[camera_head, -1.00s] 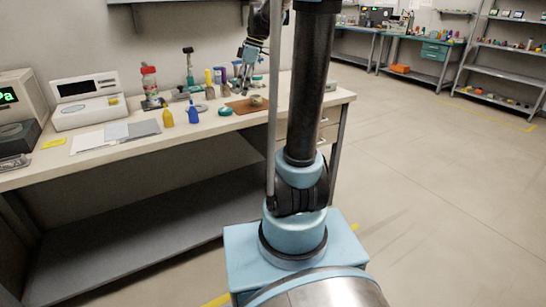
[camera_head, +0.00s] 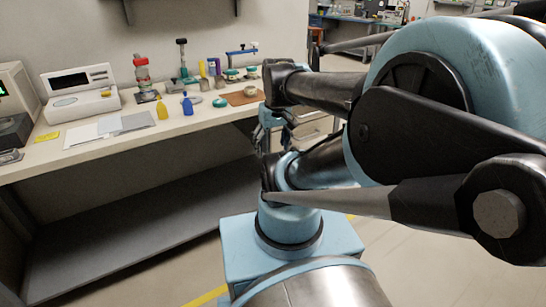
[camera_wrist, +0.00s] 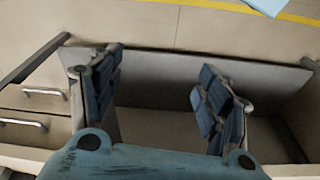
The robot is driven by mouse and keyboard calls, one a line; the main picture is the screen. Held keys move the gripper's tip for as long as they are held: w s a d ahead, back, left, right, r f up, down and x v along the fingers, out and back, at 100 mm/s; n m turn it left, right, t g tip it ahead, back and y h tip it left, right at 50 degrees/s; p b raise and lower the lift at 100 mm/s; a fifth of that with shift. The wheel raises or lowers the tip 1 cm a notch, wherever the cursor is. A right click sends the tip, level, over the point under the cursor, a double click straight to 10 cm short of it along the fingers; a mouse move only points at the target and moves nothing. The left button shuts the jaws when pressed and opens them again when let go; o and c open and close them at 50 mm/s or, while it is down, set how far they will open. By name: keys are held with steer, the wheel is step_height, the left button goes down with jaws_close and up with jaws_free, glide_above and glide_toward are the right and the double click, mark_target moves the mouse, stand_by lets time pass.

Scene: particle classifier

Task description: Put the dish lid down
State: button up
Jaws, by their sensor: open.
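No dish lid can be made out for sure. A pale flat disc (camera_head: 195,99) lies on the bench behind the blue bottle and may be it. A small pale round dish (camera_head: 250,91) sits on a brown mat (camera_head: 237,99) near the bench's right end. A small green round object (camera_head: 220,102) lies left of the mat. My gripper (camera_wrist: 158,85) is open, with nothing between its fingers in the wrist view. It is beyond the bench's front edge, near the drawers. In the head view my arm partly hides it.
Drawers (camera_wrist: 30,110) show below the bench top. My arm hides much of the head view's right side.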

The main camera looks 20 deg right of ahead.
steer(key=s+f, duration=0.1)
steer(key=s+f+m, duration=0.1)
steer(key=f, duration=0.1)
steer(key=shift+s+m, duration=0.15)
steer(key=shift+m, duration=0.15)
steer(key=shift+w+f, duration=0.25)
steer(key=shift+w, duration=0.3)
